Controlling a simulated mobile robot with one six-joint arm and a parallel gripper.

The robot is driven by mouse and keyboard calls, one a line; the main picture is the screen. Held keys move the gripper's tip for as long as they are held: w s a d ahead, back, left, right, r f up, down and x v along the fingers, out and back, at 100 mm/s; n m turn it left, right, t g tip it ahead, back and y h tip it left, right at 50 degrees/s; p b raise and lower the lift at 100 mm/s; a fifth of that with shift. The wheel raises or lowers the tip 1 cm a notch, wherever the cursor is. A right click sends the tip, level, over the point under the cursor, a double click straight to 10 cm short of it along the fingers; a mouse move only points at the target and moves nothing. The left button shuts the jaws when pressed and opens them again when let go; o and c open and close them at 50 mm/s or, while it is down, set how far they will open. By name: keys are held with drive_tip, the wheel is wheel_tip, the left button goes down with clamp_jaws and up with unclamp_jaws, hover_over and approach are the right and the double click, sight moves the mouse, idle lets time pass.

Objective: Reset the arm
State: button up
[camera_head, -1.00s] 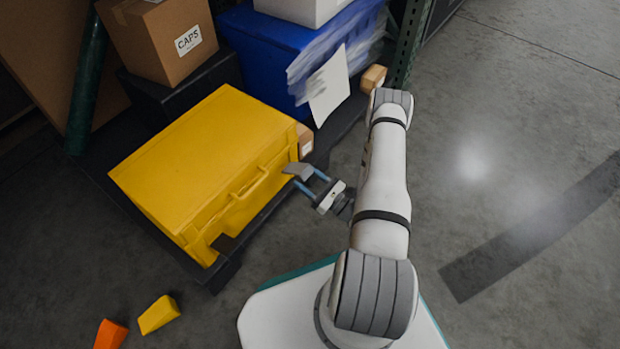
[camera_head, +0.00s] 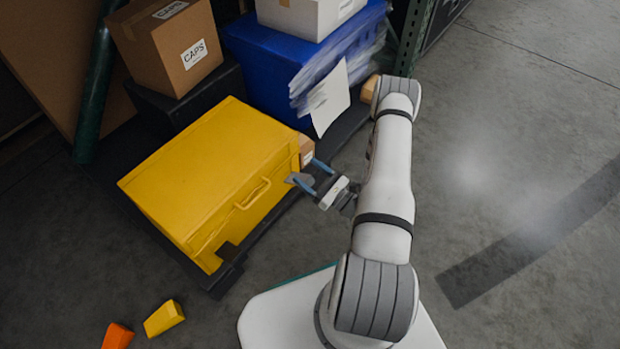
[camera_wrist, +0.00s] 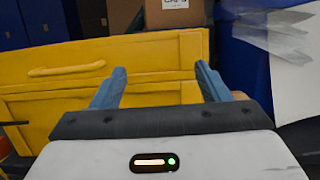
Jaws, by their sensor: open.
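My gripper (camera_head: 308,177) is open and empty, with two blue fingers apart. It hangs beside the right end of the yellow tote (camera_head: 208,165), near its handle side. In the wrist view, the gripper's fingers (camera_wrist: 161,88) point toward the yellow tote's front face (camera_wrist: 60,82), with nothing between them. The tote's handle shows at the left of that view. I cannot tell whether a fingertip touches the tote.
A blue tote (camera_head: 262,55) with a white sheet (camera_head: 328,100) stands behind, near a green rack post (camera_head: 412,38). A cardboard box (camera_head: 170,48) is at back left. Yellow (camera_head: 163,317) and orange (camera_head: 117,336) blocks lie on the floor. Floor at right is clear.

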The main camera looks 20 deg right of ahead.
drive_tip(key=shift+r, duration=0.9)
drive_tip(key=shift+r, duration=0.1)
drive_tip(key=s+a+r+n+g+y+p, duration=0.15)
drive_tip(key=a+r+n+g+p, duration=0.3)
drive_tip(key=r, duration=0.45)
drive_tip(key=a+r+n+g+y+p, duration=0.3)
drive_tip(key=r+n+g, duration=0.15)
drive_tip(key=r, duration=0.45)
drive_tip(key=s+a+r+n+g+y+p, duration=0.1)
drive_tip(key=a+r+n+g+y+p, duration=0.25)
drive_tip(key=r+g, duration=0.4)
drive_tip(key=s+a+r+n+g+h+p, duration=0.25)
drive_tip(key=s+r+n+h+p, duration=0.2)
drive_tip(key=r, duration=0.45)
drive_tip(key=s+a+r+n+g+h+p, duration=0.1)
drive_tip(key=s+r+n+g+h+p, duration=0.2)
drive_tip(key=s+r+n+p, duration=0.35)
drive_tip(key=s+d+r+n+t+h+p, duration=0.2)
drive_tip(key=r+h+p, duration=0.4)
drive_tip(key=r, duration=0.6)
drive_tip(key=s+d+r+n+t+h+p, duration=0.2)
drive_tip(key=d+r+n+t+h+p, duration=0.2)
drive_tip(key=r, duration=0.9)
drive_tip(key=d+h+p, duration=0.1)
drive_tip(key=p, duration=0.1)
drive_tip(key=shift+s+d+r+t+h+p, duration=0.15)
drive_tip(key=shift+s+d+t+h+p, duration=0.1)
drive_tip(key=shift+t+h+p, duration=0.15)
